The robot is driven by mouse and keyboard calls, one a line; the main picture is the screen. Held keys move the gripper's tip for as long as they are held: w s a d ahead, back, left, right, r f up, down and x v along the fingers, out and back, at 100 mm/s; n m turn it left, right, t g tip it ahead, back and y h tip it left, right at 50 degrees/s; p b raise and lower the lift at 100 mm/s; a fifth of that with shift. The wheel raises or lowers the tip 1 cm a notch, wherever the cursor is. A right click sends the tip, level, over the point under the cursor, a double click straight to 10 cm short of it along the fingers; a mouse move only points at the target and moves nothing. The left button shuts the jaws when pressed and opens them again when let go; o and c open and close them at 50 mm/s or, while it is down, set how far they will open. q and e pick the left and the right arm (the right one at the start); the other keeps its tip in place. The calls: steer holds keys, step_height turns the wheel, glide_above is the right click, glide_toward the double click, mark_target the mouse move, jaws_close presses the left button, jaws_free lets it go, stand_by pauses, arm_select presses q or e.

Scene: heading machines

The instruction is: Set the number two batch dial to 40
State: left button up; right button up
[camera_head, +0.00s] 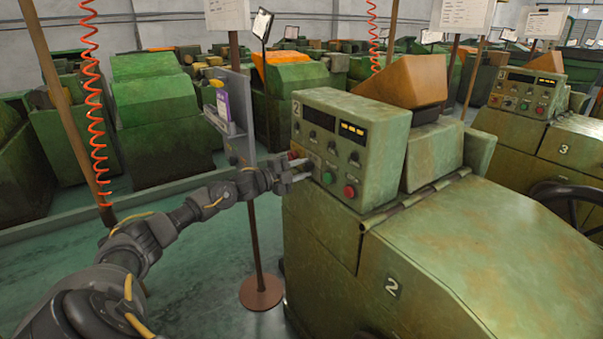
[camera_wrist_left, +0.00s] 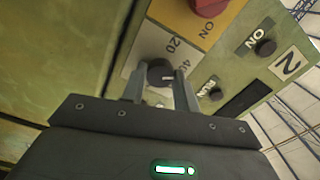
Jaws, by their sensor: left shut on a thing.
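The number two machine's control box (camera_head: 376,123) is green and worn, with a "2" plate at its upper left. My left gripper (camera_head: 302,170) is at the lower left of its front panel. In the left wrist view the batch dial (camera_wrist_left: 160,72) is a black knob on a pale plate (camera_wrist_left: 147,45) marked 20 and 40. My left gripper's fingers (camera_wrist_left: 160,88) stand on either side of the knob and are shut on it. A light mark shows on the knob's face; its exact setting cannot be told. My right gripper is not in view.
A red knob (camera_wrist_left: 208,6) on a yellow plate sits close to the dial. A green button (camera_head: 328,178) and a red button (camera_head: 349,191) are right of my left gripper. A stand with a round brown base (camera_head: 261,292) is beside the machine.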

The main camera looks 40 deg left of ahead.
arm_select(q)
steer(key=shift+f, duration=0.1)
stand_by(0.3)
steer(key=o, duration=1)
steer(key=shift+s+a+f, duration=0.1)
steer(key=shift+s, duration=0.35)
steer(key=shift+b+v, duration=1.3)
steer(key=shift+v, duration=3.6)
